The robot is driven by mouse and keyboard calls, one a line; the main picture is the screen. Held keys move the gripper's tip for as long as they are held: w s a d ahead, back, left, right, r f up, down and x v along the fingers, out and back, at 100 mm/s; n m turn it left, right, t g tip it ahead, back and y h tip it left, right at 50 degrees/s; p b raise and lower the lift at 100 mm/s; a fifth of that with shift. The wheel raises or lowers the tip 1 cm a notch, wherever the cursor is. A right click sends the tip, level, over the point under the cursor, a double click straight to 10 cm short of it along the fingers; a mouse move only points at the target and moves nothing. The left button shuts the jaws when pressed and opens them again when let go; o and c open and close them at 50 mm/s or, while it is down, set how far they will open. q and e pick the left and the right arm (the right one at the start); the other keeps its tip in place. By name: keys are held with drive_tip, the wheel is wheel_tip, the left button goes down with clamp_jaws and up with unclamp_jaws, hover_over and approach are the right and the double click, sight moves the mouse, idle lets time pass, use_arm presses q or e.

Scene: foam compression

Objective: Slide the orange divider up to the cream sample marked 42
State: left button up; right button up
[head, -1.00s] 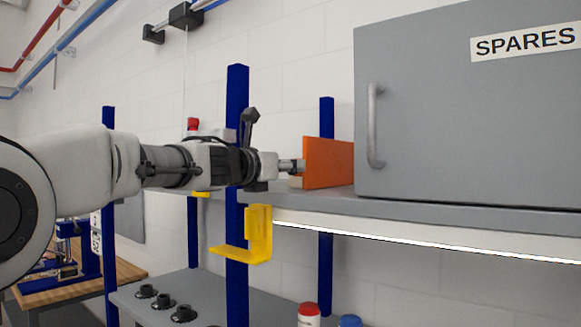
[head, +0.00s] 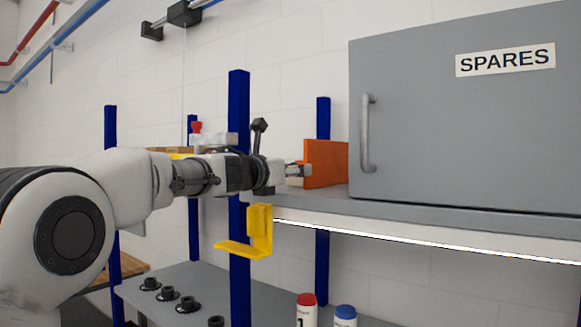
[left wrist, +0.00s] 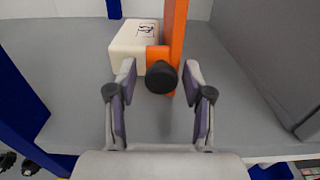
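The orange divider (head: 330,162) stands upright on the grey shelf, left of the grey cabinet. In the left wrist view, the divider (left wrist: 178,30) has a black round knob (left wrist: 161,77) on its near end. The cream sample (left wrist: 135,40), with a dark mark I cannot clearly read, stands just left of the divider; an orange part lies against its near right corner. Any small gap is hard to judge. My left gripper (left wrist: 160,72) is open, its fingers apart on either side of the knob. In the head view the left gripper (head: 298,171) is at the divider's near end. My right gripper is not in view.
The grey cabinet (head: 450,130) labelled SPARES closes off the right. Blue posts (head: 238,110) stand close to my left arm. A yellow bracket (head: 258,235) hangs below the shelf edge (head: 400,212). Bottles with red and blue caps (head: 345,312) stand lower down.

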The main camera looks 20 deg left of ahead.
use_arm(q)
drive_tip(key=shift+w+d+f, duration=0.15)
drive_tip(key=shift+w+d, duration=0.15)
drive_tip(key=shift+w, duration=0.15)
drive_tip(key=shift+s+r, duration=0.2)
drive_tip(key=shift+s, duration=0.2)
drive_tip(key=v, duration=1.1)
drive_tip(key=shift+f, duration=0.15)
drive_tip(key=shift+a, duration=0.1)
